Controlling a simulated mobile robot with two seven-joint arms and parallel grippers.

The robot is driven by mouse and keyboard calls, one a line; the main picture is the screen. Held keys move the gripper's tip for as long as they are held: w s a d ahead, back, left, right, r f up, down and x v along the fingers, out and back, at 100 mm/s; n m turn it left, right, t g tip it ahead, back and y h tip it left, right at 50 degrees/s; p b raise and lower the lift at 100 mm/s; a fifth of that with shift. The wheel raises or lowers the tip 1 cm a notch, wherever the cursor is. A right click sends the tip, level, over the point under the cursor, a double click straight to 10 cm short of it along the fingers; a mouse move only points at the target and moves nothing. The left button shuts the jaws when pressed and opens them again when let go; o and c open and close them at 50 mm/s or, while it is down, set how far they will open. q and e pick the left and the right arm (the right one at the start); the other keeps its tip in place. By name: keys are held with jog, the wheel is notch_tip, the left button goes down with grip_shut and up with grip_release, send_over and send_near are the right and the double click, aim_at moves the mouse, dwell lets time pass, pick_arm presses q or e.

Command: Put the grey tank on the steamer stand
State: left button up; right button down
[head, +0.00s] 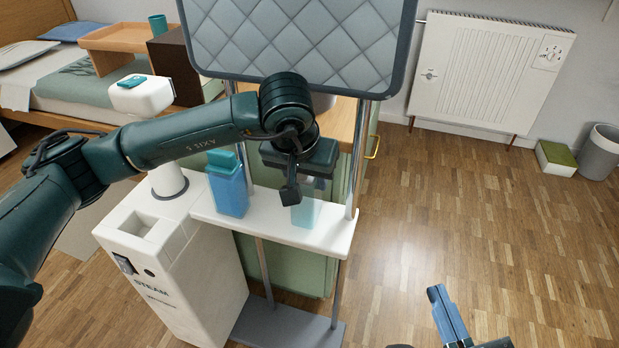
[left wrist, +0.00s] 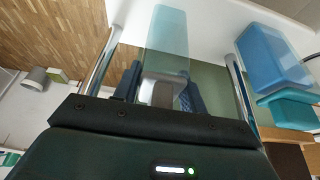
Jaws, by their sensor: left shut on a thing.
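My left gripper (head: 296,192) is shut on the grey tank (head: 304,213), a see-through container with a grey cap. In the left wrist view the tank (left wrist: 168,40) extends away from between the fingers (left wrist: 158,92). It is over the right part of the steamer stand's white shelf (head: 268,221); I cannot tell whether it touches. A blue bottle with a teal cap (head: 228,190) stands on the shelf to its left. The stand's white body (head: 200,287), marked STEAM, has an empty recess on top. My right gripper (head: 448,318) is partly in view at the bottom, its opening unclear.
A quilted grey board (head: 290,42) on metal poles rises behind the shelf. A green cabinet (head: 322,262) with a wooden top is behind. A bed (head: 70,90) is at left. A radiator (head: 485,75) and a bin (head: 602,155) line the right wall.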

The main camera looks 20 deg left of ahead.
pick_arm(q)
jog(key=shift+f, duration=0.1)
jog(key=shift+f, duration=0.15)
jog(key=o, duration=1.1)
